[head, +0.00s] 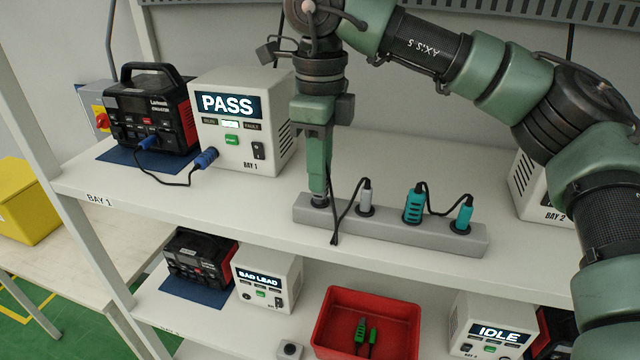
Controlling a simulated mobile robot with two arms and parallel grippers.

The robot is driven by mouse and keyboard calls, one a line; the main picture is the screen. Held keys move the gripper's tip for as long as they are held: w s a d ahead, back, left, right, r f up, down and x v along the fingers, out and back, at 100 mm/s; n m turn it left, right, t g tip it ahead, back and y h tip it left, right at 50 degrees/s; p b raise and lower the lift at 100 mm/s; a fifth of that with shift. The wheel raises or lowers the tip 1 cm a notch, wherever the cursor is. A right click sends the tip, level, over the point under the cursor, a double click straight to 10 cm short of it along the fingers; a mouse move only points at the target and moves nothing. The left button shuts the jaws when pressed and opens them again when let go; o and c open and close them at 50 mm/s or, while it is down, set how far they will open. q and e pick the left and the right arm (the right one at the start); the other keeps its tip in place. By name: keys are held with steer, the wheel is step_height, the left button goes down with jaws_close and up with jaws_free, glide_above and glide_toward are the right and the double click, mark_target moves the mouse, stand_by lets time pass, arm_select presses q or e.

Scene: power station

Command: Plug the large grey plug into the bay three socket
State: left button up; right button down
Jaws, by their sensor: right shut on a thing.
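My right gripper (319,195) points down at the left end of the grey holder strip (475,245) on the upper shelf. It is shut on what looks like the large grey plug, which its fingers almost wholly hide. A black cable runs from there to a small grey plug (365,198) standing upright in the strip. On the lower shelf, a white tester (268,285) reads "BAD LEAD". Its bay number is too small to read, so I cannot confirm it as bay three. My left gripper is not in view.
A teal plug pair (413,204) stands in the strip. The bay 1 tester (240,125) reads PASS and is cabled to a black power unit (150,110). Below are a red bin (325,335) with green plugs and an IDLE tester (490,328). The upper shelf overhangs the lower one.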

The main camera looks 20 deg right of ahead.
steer(key=shift+r+p, duration=1.7)
steer(key=shift+r, duration=0.75)
steer(key=shift+f, duration=0.1)
